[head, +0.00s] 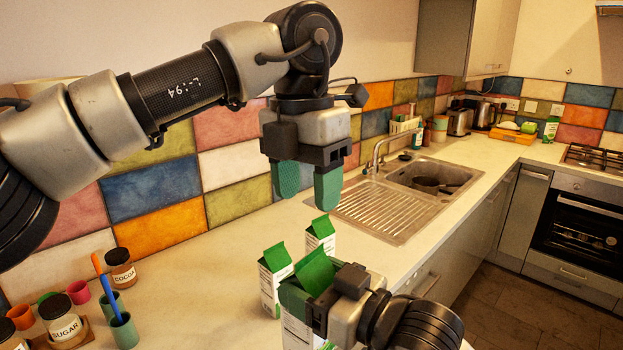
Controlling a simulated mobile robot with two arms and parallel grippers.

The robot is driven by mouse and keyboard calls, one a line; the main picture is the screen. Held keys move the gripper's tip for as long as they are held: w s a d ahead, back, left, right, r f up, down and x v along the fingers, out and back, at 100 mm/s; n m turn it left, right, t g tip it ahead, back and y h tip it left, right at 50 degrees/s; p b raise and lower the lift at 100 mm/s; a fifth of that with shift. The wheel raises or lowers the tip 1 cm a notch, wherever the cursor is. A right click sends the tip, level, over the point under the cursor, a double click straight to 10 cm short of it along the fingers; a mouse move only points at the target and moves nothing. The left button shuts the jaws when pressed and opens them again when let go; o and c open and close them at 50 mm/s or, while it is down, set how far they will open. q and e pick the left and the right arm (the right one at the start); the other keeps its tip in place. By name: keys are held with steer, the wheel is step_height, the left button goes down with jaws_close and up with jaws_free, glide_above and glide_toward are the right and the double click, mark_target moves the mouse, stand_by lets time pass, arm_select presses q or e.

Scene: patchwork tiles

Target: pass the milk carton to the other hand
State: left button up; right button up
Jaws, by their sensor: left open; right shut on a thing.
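Several milk cartons with white bodies and green gable tops stand close together near the counter's front edge. My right gripper (312,300) is shut on the nearest milk carton (298,335), gripping it near its green top; the gripper hides part of it. A second carton (273,285) is just to its left, and a third carton (321,236) is behind. My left gripper (306,192) is open and empty, pointing down above the cartons, with its two green fingers apart. Whether the held carton touches the counter is not visible.
A sink (400,200) with a pan lies to the right behind the cartons. Cocoa (121,268) and sugar (62,318) jars, small cups and a teal cup (123,332) are at the left. The counter (205,280) between is clear. A tiled wall runs behind.

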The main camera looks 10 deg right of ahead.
mark_target(309, 261)
arm_select(q)
steer(key=shift+s+r, duration=0.35)
steer(key=shift+f, duration=0.1)
arm_select(e)
steer(key=shift+a, duration=0.1)
arm_select(q)
step_height(309, 261, down, 12)
steer(key=shift+r, duration=0.2)
arm_select(e)
steer(key=shift+w, duration=0.15)
